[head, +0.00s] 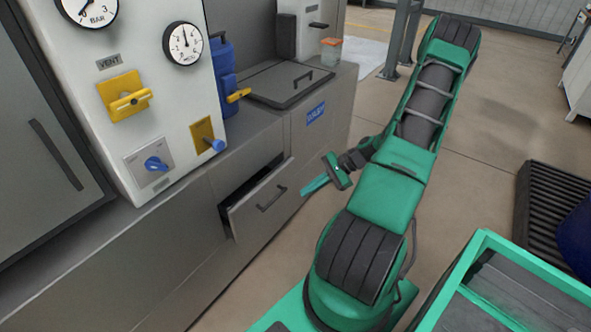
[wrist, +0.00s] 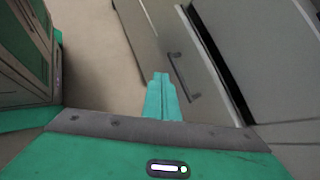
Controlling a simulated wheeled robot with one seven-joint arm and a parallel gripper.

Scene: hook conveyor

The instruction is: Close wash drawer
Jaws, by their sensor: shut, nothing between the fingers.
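The wash drawer (head: 262,196) is a grey drawer with a dark bar handle in the front of the grey counter. It stands partly open, with a dark gap behind its front panel. In the wrist view the drawer front (wrist: 195,60) with its handle (wrist: 183,75) is right of the fingers, and the dark gap runs along its right side. My gripper (head: 307,190) has teal fingers and is shut and empty. It is just right of the drawer front in the head view. In the wrist view the shut fingers (wrist: 161,80) point toward the drawer's edge; I cannot tell whether they touch.
A control panel with gauges, a yellow valve handle (head: 131,100) and a blue knob (head: 156,163) stands on the counter, left of the drawer. The floor (head: 470,185) right of my arm is partly clear.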

